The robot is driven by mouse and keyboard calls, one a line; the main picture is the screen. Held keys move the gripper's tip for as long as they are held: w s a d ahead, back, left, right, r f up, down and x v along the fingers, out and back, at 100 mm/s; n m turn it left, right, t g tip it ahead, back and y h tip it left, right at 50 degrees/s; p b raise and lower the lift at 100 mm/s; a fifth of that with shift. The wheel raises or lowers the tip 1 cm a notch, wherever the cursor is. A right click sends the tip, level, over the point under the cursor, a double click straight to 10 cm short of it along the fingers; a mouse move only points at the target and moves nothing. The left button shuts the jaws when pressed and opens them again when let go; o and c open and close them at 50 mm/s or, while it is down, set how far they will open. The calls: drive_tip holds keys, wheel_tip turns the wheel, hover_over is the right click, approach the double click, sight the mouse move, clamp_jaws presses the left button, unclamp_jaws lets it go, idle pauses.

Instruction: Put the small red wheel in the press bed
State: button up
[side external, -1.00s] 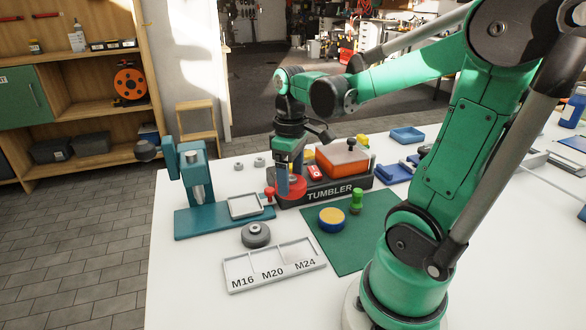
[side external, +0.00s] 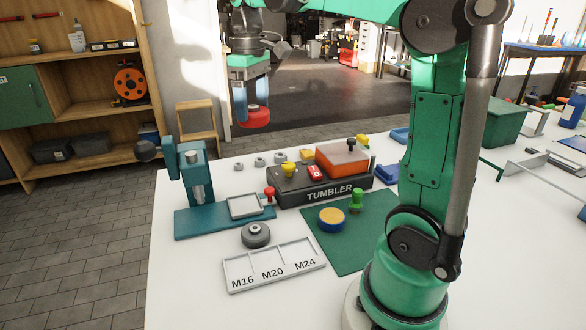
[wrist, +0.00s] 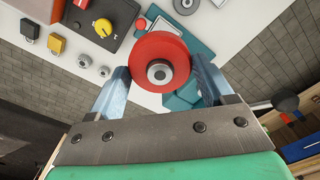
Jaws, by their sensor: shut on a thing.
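My gripper (side external: 250,105) is shut on the small red wheel (side external: 255,120) and holds it high above the far side of the bench. In the wrist view, the red wheel (wrist: 138,52) with its grey hub sits between both fingers. The teal press (side external: 197,180) stands at the left of the bench. Its bed (side external: 244,206), a shallow grey-rimmed square, looks empty and lies below the gripper in the side view. In the wrist view, the teal press base (wrist: 198,42) shows behind the wheel, which hides part of it.
The black tumbler (side external: 330,192) with yellow, red and orange parts is right of the press, beside a small red knob (side external: 269,192). A grey wheel (side external: 256,236), a labelled tray (side external: 274,284), a yellow-blue disc (side external: 332,218) and a green knob (side external: 357,197) stand in front. Several small nuts (side external: 259,162) lie behind.

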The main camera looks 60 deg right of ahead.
sight(245, 206)
drive_tip(key=w+f, duration=0.1)
drive_tip(key=f, duration=0.5)
drive_tip(key=w+f, duration=0.1)
drive_tip(key=f, duration=0.6)
drive_tip(key=w+f, duration=0.2)
drive_tip(key=f, duration=0.5)
drive_tip(key=shift+f, duration=0.1)
drive_tip(key=shift+f, duration=0.1)
drive_tip(key=o, duration=1.2)
drive_tip(key=shift+o, duration=0.2)
